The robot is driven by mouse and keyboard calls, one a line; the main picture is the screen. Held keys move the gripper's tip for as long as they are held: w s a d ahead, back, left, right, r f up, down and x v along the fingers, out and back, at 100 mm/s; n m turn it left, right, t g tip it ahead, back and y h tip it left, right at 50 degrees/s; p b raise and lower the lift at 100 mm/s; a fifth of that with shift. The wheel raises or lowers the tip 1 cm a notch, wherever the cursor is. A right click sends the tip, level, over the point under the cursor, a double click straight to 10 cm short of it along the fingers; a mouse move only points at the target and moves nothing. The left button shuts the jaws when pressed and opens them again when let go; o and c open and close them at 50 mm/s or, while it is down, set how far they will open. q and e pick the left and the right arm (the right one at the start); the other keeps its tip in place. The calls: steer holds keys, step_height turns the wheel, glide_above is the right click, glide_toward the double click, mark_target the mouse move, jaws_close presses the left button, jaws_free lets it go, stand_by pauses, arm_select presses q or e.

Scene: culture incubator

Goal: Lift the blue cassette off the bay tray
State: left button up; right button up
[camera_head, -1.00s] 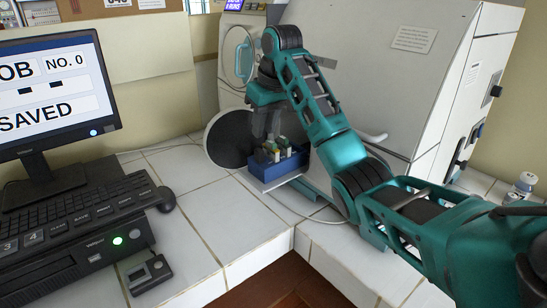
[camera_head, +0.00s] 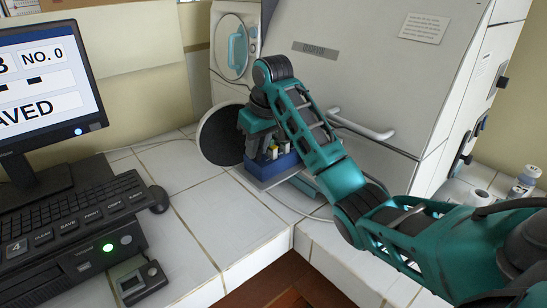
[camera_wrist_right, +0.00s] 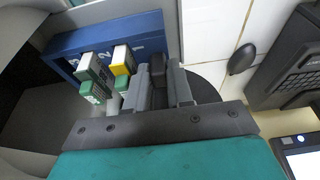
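The blue cassette (camera_head: 283,164) stands on the grey bay tray (camera_head: 258,183) at the front of the white machine; it also shows in the right wrist view (camera_wrist_right: 67,47). Several white, green and yellow-topped pieces (camera_wrist_right: 122,57) stand in it. My right gripper (camera_head: 254,143) points down at the cassette's left end in the head view, hiding part of it. In the right wrist view its grey fingers (camera_wrist_right: 158,85) are close together beside the cassette's end. Whether they grip its end wall is unclear. My left gripper is not in view.
A round dark door (camera_head: 221,136) stands open just left of the gripper. The white machine (camera_head: 370,80) with a bar handle (camera_head: 362,124) rises behind my arm. A keyboard (camera_head: 75,215) and mouse (camera_head: 158,199) lie left. The tiled counter (camera_head: 225,225) in front is clear.

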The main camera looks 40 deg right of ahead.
jaws_close()
steer(key=shift+r, duration=0.15)
